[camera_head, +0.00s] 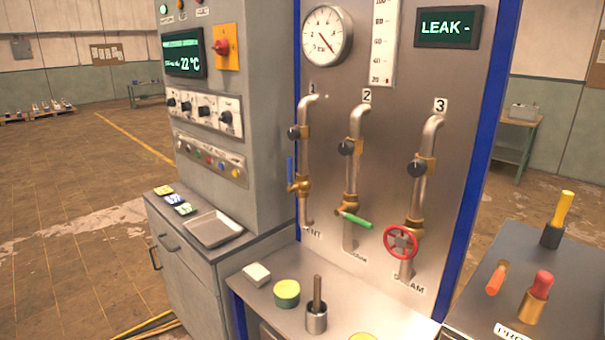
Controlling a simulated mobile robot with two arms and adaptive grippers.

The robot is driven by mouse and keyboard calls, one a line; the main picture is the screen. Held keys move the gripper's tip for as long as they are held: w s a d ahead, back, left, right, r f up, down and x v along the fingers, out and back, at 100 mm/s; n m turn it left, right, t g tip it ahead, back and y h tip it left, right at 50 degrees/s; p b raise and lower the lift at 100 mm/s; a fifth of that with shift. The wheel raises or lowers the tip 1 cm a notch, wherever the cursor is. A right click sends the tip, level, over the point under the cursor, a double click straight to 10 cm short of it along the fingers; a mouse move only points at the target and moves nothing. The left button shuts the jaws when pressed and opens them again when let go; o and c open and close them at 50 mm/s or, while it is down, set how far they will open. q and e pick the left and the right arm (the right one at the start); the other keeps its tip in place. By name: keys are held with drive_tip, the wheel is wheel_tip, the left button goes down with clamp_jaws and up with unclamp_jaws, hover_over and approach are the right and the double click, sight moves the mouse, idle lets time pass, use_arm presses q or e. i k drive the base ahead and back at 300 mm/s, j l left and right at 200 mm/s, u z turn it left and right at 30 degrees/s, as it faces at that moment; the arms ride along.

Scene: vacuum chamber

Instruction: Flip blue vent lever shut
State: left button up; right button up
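The blue vent lever (290,170) is on the brass valve (300,186) of the leftmost pipe, numbered 1, on the steel panel. The lever stands upright, roughly in line with the pipe, and nothing touches it. The label below this pipe is partly hidden by the pipe and its end reads "NT". Neither of my grippers is in the head view.
Pipe 2 has a green lever (354,219) and pipe 3 a red handwheel (400,242). Below the panel, a shelf holds a white block (256,274), a green-yellow round container (287,293) and a metal cup (316,318) with a rod. A grey control cabinet (214,130) stands left.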

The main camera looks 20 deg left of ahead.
sight(290, 170)
drive_tip(key=i+j, duration=0.1)
drive_tip(key=j, duration=0.25)
drive_tip(key=i+j+u, duration=0.1)
drive_tip(key=j, duration=0.3)
drive_tip(key=i+j, duration=0.1)
drive_tip(key=j, duration=0.25)
drive_tip(key=i+j+u, duration=0.1)
drive_tip(key=j, duration=0.25)
